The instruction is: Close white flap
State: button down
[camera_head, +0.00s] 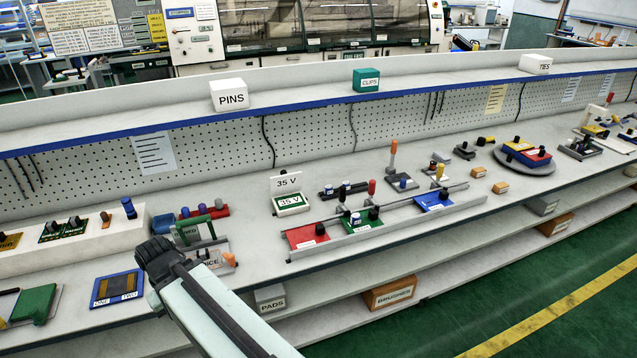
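A white upright panel (286,181) marked "35 V" stands at the back edge of a small green-and-white block (292,202), also marked "35 V". It looks like a raised white flap, but I cannot make out a hinge. My gripper (157,252) is dark and is at the lower left, over the bench front, left of and nearer than the panel. It is well apart from the panel. I see its back, so whether its fingers are open is hidden.
A rail fixture (392,222) with red, green and blue boards lies right of the block. Bare bench (255,235) lies between gripper and block.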

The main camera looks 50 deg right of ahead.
aim_at(284, 183)
jog(key=k, duration=1.1)
jog(key=z, duration=0.25)
jog(key=i, duration=1.65)
jog(key=u, duration=0.1)
